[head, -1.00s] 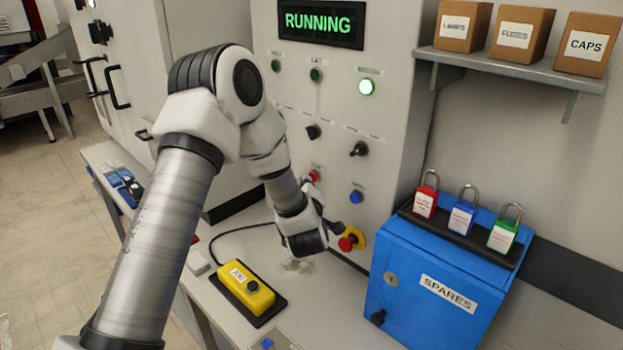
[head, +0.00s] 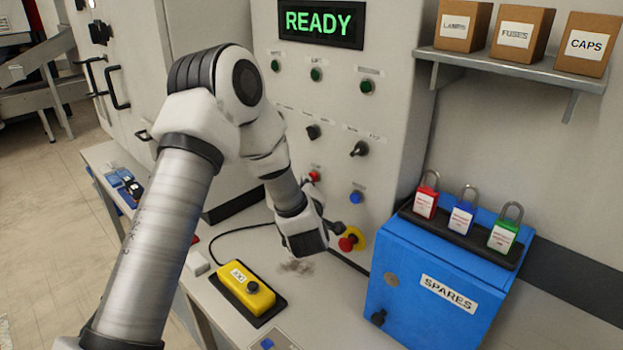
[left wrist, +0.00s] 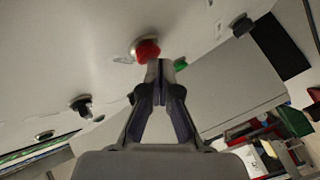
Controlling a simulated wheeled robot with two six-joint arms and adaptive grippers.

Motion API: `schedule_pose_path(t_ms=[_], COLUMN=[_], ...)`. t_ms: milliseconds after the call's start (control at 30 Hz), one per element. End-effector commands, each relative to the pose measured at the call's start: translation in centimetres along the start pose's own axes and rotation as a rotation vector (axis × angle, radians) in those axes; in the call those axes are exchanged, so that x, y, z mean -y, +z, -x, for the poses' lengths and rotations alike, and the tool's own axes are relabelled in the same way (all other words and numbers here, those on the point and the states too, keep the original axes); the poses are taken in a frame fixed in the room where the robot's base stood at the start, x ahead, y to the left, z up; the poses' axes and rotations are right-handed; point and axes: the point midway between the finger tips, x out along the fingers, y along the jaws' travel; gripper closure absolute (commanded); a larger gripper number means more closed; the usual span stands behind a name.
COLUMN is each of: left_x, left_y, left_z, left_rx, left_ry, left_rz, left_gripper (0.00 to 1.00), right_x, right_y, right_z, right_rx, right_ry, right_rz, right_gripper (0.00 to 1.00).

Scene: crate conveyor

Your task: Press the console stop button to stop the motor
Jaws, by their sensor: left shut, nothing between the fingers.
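The console (head: 390,120) stands upright, and its display (head: 320,23) reads READY in green. A small red button (head: 314,176) on its face shows just beyond my left arm, and a red button (left wrist: 147,49) shows at the fingertips in the left wrist view. My left gripper (left wrist: 160,70) is shut and empty, its tips at this button's lower edge; I cannot tell whether they touch. In the head view the left gripper (head: 322,220) is mostly hidden by my wrist. The round lamp (head: 367,87) at upper right is dark. My right gripper is not in view.
A red mushroom button (head: 347,243) on yellow sits low on the console, close to my wrist. A blue SPARES box (head: 400,290) with padlocks stands at right. A yellow pendant (head: 240,286) lies on the bench. A shelf (head: 520,70) holds labelled boxes.

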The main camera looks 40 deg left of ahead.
Motion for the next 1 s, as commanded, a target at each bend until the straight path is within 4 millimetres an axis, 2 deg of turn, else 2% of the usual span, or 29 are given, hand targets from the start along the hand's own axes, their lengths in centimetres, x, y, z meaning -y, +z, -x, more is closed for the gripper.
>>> schedule_pose_path(t_ms=[567,1000], left_x=[0.8,3.0], left_y=[-0.8,-2.9], left_z=[1.1,4.0], left_rx=[0.000,0.000], left_ry=[-0.002,-0.003], left_rz=[0.000,0.001], left_gripper=[1.00,1.00], right_x=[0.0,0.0], right_y=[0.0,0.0], right_z=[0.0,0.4], right_rx=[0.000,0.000], right_ry=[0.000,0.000], right_rz=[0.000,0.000], right_gripper=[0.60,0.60])
